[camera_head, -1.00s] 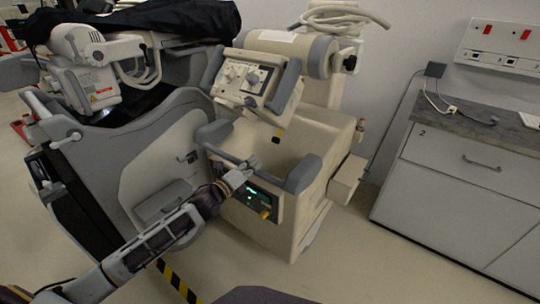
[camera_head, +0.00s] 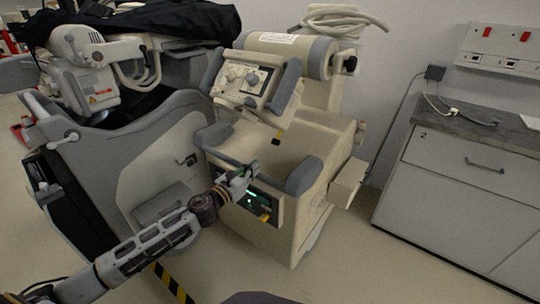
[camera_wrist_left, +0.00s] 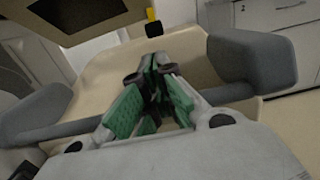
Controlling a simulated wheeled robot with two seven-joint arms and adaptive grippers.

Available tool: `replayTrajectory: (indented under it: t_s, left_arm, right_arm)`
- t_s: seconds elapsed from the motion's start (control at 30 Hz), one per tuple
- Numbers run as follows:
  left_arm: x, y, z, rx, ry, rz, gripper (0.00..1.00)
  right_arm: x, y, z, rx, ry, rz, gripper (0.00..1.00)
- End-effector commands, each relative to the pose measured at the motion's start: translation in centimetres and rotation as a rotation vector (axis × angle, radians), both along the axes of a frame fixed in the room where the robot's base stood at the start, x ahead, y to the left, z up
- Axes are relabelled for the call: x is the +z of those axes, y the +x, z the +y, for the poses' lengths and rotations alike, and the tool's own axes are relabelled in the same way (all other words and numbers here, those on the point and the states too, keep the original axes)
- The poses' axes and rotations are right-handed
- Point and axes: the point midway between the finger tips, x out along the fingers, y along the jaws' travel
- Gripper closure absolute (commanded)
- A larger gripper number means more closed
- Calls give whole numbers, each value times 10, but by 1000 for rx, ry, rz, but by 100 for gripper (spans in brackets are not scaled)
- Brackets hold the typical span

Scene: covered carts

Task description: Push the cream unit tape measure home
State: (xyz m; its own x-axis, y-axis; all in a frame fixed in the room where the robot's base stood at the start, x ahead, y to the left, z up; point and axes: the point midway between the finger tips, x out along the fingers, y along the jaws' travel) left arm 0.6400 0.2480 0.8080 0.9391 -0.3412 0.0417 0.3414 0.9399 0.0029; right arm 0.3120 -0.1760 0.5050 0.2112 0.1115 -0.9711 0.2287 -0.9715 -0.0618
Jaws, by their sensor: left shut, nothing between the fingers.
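The cream unit (camera_head: 318,160) stands in the middle of the head view, with a tilted knobbed box (camera_head: 243,78) above its body. A small yellow-and-black tab, apparently the tape measure (camera_head: 277,139), sticks out below the box's lower edge. It also shows at the top of the left wrist view (camera_wrist_left: 152,20). My left gripper (camera_head: 251,170) is shut and empty, in front of the unit near its grey handle and below the tab. In the left wrist view its green-padded fingers (camera_wrist_left: 155,75) point toward the tab, with a gap between. My right gripper is out of view.
Grey handle bars (camera_head: 305,176) flank the unit's front top. A lit panel (camera_head: 250,198) with a yellow piece (camera_head: 264,218) is below my gripper. A larger grey cart (camera_head: 160,145) stands close on the left; a cabinet (camera_head: 460,190) is on the right.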

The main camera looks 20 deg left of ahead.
Motion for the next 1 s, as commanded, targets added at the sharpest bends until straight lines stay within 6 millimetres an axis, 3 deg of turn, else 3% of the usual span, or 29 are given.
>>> replayTrajectory:
  t_s: [0.37,1.0]
  left_arm:
    - [0,7,-2,0,-2,1,100]
    - [2,41,-14,1,-4,0,100]
  right_arm:
    - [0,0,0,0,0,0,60]
    - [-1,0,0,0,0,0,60]
